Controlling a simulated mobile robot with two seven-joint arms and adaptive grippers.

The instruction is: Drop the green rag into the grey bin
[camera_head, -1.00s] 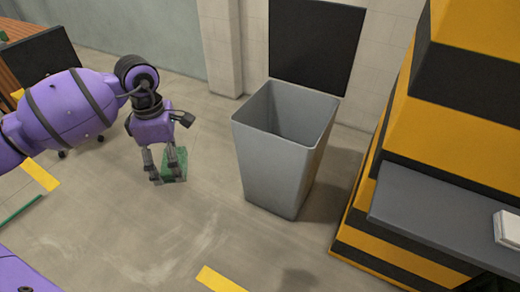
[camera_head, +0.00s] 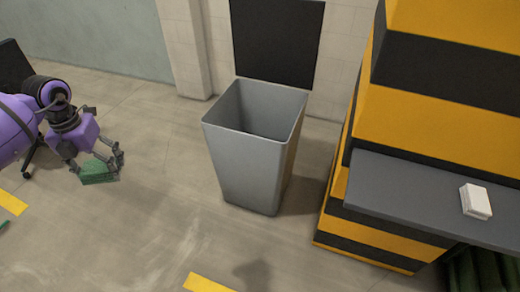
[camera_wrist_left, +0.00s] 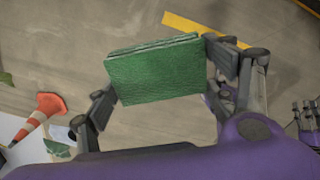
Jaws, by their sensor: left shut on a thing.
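The green rag (camera_head: 99,171) is a folded, flat block in the head view at left, held between the fingers of my left gripper (camera_head: 97,168). It also fills the middle of the left wrist view (camera_wrist_left: 154,70), with a finger of my left gripper (camera_wrist_left: 160,85) on each side. The rag hangs above the floor, left of the bin and apart from it. The grey bin (camera_head: 245,165) stands upright and open-topped in the middle of the head view. Its visible inside looks empty, but its bottom is hidden. My right gripper does not show clearly in the head view.
A yellow-and-black striped structure (camera_head: 420,120) with a grey shelf (camera_head: 400,190) stands close on the bin's right. A white box (camera_head: 475,201) lies on the shelf. A dark panel (camera_head: 277,40) is behind the bin. An orange cone (camera_wrist_left: 40,115) shows in the wrist view. Floor left of the bin is clear.

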